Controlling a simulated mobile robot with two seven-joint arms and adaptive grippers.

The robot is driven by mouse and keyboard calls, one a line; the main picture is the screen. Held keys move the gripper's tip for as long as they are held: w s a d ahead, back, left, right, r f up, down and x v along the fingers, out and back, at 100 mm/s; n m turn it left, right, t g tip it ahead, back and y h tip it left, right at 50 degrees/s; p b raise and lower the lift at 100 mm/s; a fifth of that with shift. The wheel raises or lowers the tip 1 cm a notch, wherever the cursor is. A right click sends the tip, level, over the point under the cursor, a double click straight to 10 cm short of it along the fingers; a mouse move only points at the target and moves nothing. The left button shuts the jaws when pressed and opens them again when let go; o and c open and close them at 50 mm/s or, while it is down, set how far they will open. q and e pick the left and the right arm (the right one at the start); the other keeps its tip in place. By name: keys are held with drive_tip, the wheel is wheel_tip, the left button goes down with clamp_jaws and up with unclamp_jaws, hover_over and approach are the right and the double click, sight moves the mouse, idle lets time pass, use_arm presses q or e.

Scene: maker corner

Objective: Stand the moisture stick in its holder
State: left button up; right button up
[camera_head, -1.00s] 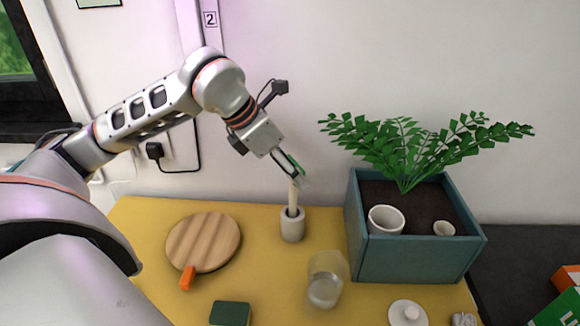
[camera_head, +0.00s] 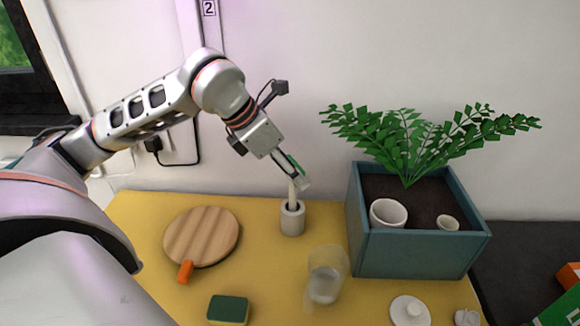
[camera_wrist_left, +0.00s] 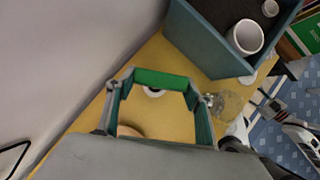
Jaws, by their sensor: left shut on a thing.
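My left gripper (camera_head: 299,181) is shut on the moisture stick (camera_head: 292,191), just above the holder. The stick is pale, with a green head that shows between the fingers in the left wrist view (camera_wrist_left: 160,79). It points down, close to upright. The holder (camera_head: 292,221) is a small pale grey cup with a dark mouth, standing on the yellow table near the wall. The stick's lower end appears to be in the holder's mouth; how deep I cannot tell. In the wrist view the green head partly hides the holder (camera_wrist_left: 153,93). My right gripper is not in view.
A teal planter (camera_head: 415,257) with a fern and small pots stands right of the holder. A clear glass jar (camera_head: 326,275) stands in front. A round wooden board (camera_head: 201,236) lies to the left, a green sponge (camera_head: 228,309) and white lid (camera_head: 409,311) nearer the front.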

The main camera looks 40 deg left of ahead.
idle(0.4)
use_arm(q)
drive_tip(key=o, duration=1.2)
drive_tip(key=o, duration=0.5)
drive_tip(key=shift+o, duration=0.2)
